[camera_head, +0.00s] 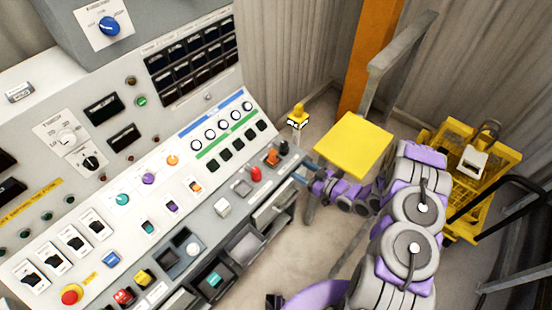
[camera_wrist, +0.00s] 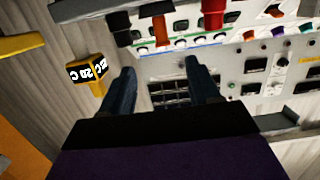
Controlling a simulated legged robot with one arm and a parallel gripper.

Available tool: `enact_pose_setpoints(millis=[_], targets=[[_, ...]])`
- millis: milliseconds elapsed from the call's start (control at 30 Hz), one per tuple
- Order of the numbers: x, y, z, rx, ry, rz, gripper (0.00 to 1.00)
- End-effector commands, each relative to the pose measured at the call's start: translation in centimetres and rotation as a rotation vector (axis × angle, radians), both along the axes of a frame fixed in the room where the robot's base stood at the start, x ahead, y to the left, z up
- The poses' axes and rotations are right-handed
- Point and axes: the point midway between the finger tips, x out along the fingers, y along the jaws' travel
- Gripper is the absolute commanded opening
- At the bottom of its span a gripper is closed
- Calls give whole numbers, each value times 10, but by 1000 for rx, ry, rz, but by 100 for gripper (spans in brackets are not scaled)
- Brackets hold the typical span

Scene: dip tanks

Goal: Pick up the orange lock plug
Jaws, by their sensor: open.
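The orange lock plug (camera_head: 272,156) is near the far right end of the sloped console, between a black plug (camera_head: 283,147) and a red plug (camera_head: 255,174). In the wrist view the orange plug (camera_wrist: 160,28) is at the top, ahead of the gap between my fingers, with the black plug (camera_wrist: 118,27) to its left and the red plug (camera_wrist: 213,12) to its right. My gripper (camera_wrist: 160,68) is open and empty, its two dark fingers apart and clear of the plug.
The grey control console (camera_head: 222,208) fills the left with knobs and buttons. A yellow lettered block (camera_head: 297,117) stands beyond its end and shows left of my fingers in the wrist view (camera_wrist: 88,70). A yellow panel (camera_head: 352,145) and yellow cart (camera_head: 465,165) are on the right.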

Motion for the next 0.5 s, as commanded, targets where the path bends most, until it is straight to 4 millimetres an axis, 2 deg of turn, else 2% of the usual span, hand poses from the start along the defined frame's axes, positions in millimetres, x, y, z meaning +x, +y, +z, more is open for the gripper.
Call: enact_pose_setpoints(millis=[500], targets=[[50,66,-13,-4,-1,5,62]])
